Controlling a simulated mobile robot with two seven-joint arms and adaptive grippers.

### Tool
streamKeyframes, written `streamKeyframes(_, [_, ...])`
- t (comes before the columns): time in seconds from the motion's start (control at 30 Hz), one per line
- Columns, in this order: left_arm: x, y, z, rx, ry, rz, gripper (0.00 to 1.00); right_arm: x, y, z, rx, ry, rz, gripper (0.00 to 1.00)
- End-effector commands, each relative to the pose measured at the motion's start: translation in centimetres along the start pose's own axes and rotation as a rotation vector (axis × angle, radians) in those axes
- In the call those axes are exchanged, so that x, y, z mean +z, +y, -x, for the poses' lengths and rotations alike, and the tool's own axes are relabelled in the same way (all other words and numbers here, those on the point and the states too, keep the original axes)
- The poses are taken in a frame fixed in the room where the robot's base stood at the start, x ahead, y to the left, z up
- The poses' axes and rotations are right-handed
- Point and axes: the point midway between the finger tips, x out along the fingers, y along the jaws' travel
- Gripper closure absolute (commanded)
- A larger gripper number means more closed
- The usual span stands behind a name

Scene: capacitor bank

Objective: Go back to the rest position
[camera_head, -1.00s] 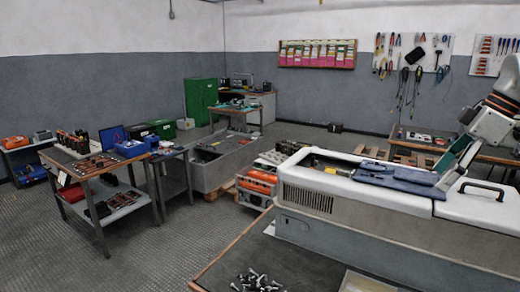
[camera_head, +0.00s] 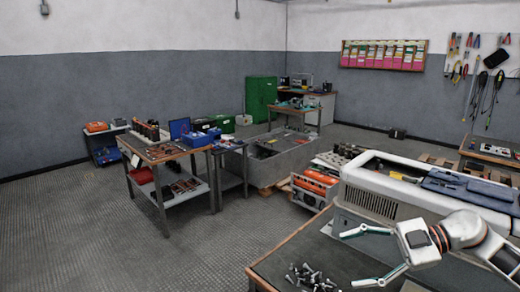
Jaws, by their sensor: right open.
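My right gripper (camera_head: 349,260) is at the lower right, its two thin silver fingers spread wide and pointing left. Nothing is between its fingers. It is above the dark-topped table (camera_head: 290,255) in front, to the right of a pile of bolts (camera_head: 312,277). My white right arm runs off to the lower right edge. My left gripper does not show.
A large white cabinet (camera_head: 368,200) with an open top stands behind my right gripper, with a blue tray-like piece (camera_head: 470,186) on it. A tool table (camera_head: 150,157), a grey bin (camera_head: 270,165) and a green cabinet (camera_head: 261,97) stand farther back. The left floor (camera_head: 80,230) is clear.

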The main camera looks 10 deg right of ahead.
Motion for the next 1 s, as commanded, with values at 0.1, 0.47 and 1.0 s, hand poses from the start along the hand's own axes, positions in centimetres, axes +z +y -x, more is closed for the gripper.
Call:
streamKeyframes(0.1, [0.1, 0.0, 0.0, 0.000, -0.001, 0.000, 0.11, -0.8, -1.4, -5.5, 0.184, 0.188, 0.030, 0.31])
streamKeyframes(0.47, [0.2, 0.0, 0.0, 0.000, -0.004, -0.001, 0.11, 6.5, -6.7, -10.9, 0.863, 0.125, -0.251, 0.31])
streamKeyframes(1.0, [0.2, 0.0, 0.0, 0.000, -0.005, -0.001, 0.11, 17.9, -30.5, -15.1, 0.889, -0.499, -0.819, 0.31])
